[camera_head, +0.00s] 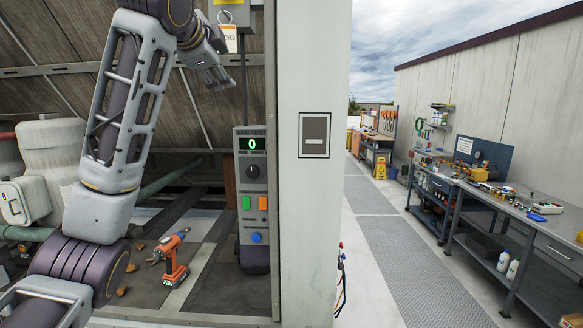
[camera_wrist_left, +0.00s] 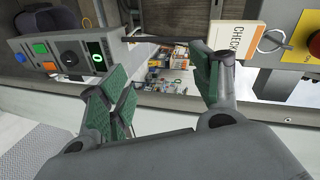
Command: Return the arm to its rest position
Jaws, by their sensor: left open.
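My left arm (camera_head: 125,110) is raised on the left side of the head view and bends over at the top. My left gripper (camera_head: 232,78) is high up in front of the open cooler housing, above the grey control box. In the left wrist view the left gripper (camera_wrist_left: 165,95) is open, its green-padded fingers spread with nothing between them. My right gripper is not in view.
The control box (camera_head: 251,190) shows a green 0, a dial and coloured buttons. A white pillar (camera_head: 312,240) divides the housing from the walkway. A workbench (camera_head: 500,205) is at right. A CHECK tag (camera_wrist_left: 237,42) hangs near the gripper.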

